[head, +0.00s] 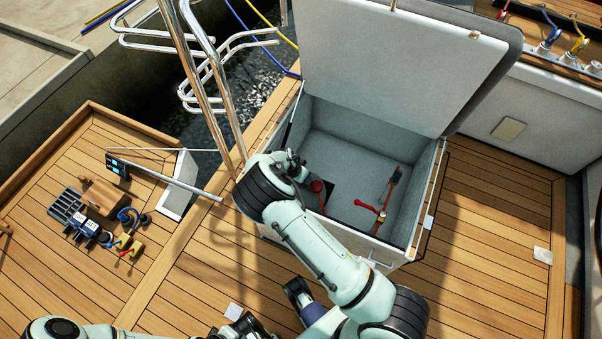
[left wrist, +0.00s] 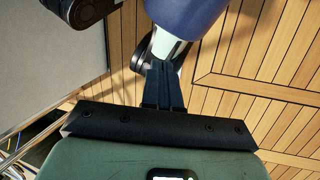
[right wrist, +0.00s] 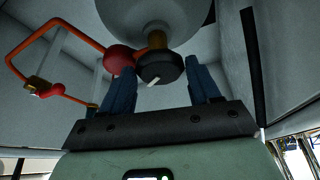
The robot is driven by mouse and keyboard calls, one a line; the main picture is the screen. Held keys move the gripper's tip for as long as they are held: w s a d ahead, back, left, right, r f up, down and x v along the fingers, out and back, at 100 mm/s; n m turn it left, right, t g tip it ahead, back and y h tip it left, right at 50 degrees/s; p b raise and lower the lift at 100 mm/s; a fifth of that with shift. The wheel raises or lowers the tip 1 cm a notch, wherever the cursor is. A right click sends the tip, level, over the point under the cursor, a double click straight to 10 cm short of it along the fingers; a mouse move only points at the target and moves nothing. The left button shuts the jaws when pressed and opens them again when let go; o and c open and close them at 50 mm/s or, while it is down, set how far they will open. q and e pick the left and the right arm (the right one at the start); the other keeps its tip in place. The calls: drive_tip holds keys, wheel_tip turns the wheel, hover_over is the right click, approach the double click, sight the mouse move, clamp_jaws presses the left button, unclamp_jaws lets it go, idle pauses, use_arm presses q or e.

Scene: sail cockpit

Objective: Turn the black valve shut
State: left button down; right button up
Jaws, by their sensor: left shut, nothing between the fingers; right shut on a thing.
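The black valve (right wrist: 160,67) is a round knob with a white mark, on a brass stem under a large pale rounded body (right wrist: 150,22) in the right wrist view. My right gripper (right wrist: 164,78) has one finger on each side of the knob and is shut on it. In the head view my right arm reaches over the open locker (head: 360,150); its wrist hides the black valve there. My left gripper (left wrist: 163,68) is shut and empty, low and away from the locker, with planked deck behind it.
Red-orange piping (right wrist: 75,32) and a red round part (right wrist: 121,58) are close left of the knob. In the locker is a red handle (head: 370,208). The raised lid (head: 395,65) stands behind. Metal rails (head: 205,70) rise left of the locker.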

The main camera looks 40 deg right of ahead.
drive_tip(key=m, duration=0.1)
drive_tip(key=m+g, duration=0.1)
drive_tip(key=shift+w+f+m+b, duration=0.1)
drive_tip(key=shift+w+m+b, duration=0.15)
drive_tip(key=shift+m+b, duration=0.15)
drive_tip(key=shift+w+m+g+b, duration=0.1)
drive_tip(key=shift+m+g+b, duration=0.7)
drive_tip(key=shift+m, duration=1.1)
drive_tip(key=o, duration=1)
drive_tip(key=shift+o, duration=0.2)
drive_tip(key=p+v, duration=0.1)
drive_tip(key=v, duration=1.2)
drive_tip(key=shift+r+p, duration=0.25)
drive_tip(key=shift+p, duration=0.1)
